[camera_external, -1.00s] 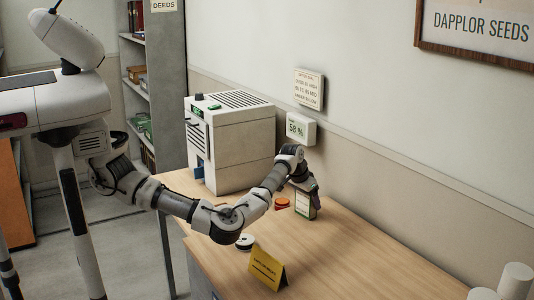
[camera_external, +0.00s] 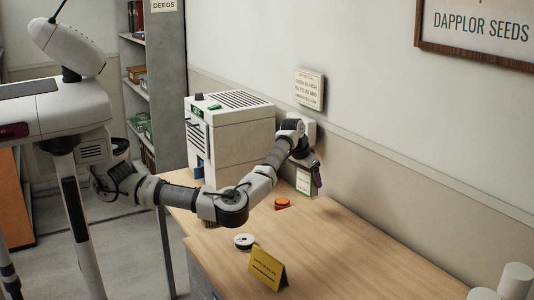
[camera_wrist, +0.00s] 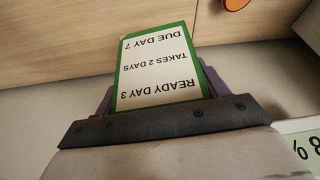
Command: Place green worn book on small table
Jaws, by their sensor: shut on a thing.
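The green book (camera_external: 304,182) shows as a green-edged cover with a white label, held upright above the back of the wooden desk, near the wall. In the wrist view the book (camera_wrist: 158,68) shows its label upside down: "READY DAY 3, TAKES 2 DAYS, DUE DAY 7". My gripper (camera_external: 314,172) is shut on it, and the fingers show at both sides of the cover. I cannot tell how worn the book is. I cannot pick out a separate small table in these views.
A grey-white machine (camera_external: 236,145) stands on the wooden desk (camera_external: 350,245), left of my gripper. A red-orange button (camera_external: 282,203), a small black-and-white round thing (camera_external: 244,242) and a yellow folded sign (camera_external: 267,268) are on the desk. White cylinders (camera_external: 515,280) stand at right. The middle desktop is clear.

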